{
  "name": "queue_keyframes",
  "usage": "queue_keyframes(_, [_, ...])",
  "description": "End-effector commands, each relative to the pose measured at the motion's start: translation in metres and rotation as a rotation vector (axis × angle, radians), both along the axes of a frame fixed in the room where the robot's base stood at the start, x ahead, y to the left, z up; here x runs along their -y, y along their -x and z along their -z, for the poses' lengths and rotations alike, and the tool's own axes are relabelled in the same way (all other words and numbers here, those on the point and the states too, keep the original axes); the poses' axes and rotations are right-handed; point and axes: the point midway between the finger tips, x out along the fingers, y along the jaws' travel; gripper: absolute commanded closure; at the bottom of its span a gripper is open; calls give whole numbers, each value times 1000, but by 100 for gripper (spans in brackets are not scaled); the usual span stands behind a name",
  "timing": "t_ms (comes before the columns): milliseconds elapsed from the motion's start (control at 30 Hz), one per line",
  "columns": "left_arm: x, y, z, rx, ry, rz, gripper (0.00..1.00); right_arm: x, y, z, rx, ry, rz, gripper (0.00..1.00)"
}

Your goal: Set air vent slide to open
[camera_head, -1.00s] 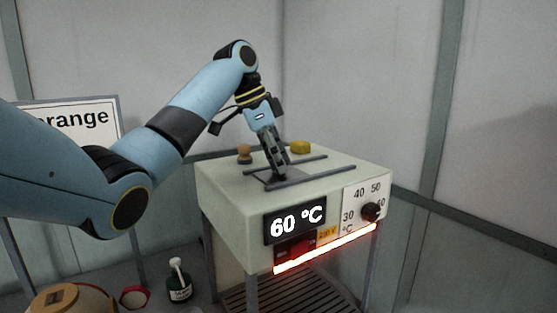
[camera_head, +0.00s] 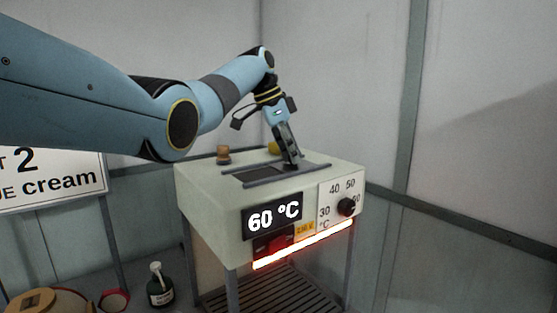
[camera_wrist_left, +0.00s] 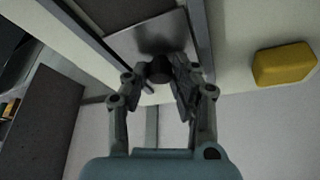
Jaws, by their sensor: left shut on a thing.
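The air vent slide is on top of the pale heater box (camera_head: 215,190), between two dark parallel rails (camera_head: 315,171). My left gripper (camera_head: 292,164) points down onto the slide, toward the right part of the rails. A dark vent opening (camera_head: 258,173) shows left of the gripper. In the left wrist view the grey metal slide plate (camera_wrist_left: 150,38) carries a dark round knob (camera_wrist_left: 160,70). The left gripper's fingers (camera_wrist_left: 158,82) are shut on this knob and partly hide it. My right gripper is in neither view.
A yellow block (camera_wrist_left: 284,65) lies on the box top behind the rails, and a wooden cork-like piece (camera_head: 223,155) stands at the back left. The front has a lit 60 °C display (camera_head: 273,219), a black dial (camera_head: 346,207) and a glowing strip (camera_head: 305,245).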

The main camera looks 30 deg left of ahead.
Motion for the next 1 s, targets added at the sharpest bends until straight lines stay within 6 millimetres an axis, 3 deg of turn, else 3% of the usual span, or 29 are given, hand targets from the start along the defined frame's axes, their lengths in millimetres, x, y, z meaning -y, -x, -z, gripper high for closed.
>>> queue_keyframes(200, [8, -15, -2, 6, -2, 3, 100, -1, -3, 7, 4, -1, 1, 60])
queue_keyframes(533, [9, -17, -3, 9, -3, 4, 100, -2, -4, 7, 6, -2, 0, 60])
queue_keyframes(567, [9, -17, -3, 9, -2, 4, 74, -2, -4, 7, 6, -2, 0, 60])
queue_keyframes(733, [9, -17, -3, 7, -2, 5, 52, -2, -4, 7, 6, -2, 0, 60])
queue_keyframes(1000, [8, -16, -3, 4, -3, 4, 52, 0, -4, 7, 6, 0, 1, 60])
